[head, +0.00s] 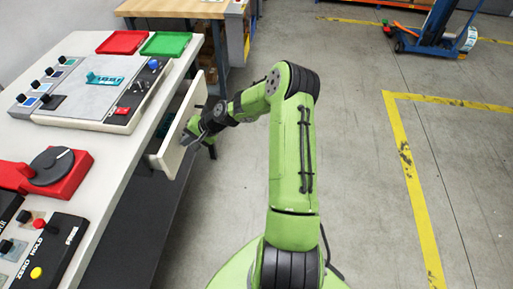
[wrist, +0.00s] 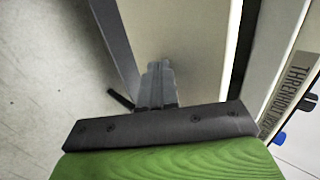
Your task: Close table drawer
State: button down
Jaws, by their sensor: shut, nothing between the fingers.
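The table drawer (head: 178,130) stands pulled out from the right side of the white table (head: 105,160), its pale front panel standing clear of the table edge. A dark interior shows behind that panel. My gripper (head: 188,136) is at the outer side of the drawer front, at its middle, partly hidden by my arm. In the wrist view, my gripper (wrist: 156,80) is shut and empty, its fingertips against or very close to a pale flat panel. I cannot tell whether they touch it.
On the table are a machine panel (head: 100,92), a red tray (head: 121,42), a green tray (head: 166,44) and a red dial unit (head: 55,170). A wooden workbench (head: 175,8) stands behind. The floor (head: 365,170) to the right is clear, with yellow lines.

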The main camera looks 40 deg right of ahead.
jog(key=w+a, duration=0.3)
jog(key=w, duration=0.2)
jog(key=shift+a, duration=0.35)
jog(key=shift+a+r, duration=0.1)
jog(key=shift+a, duration=0.1)
jog(key=shift+w+r, duration=0.1)
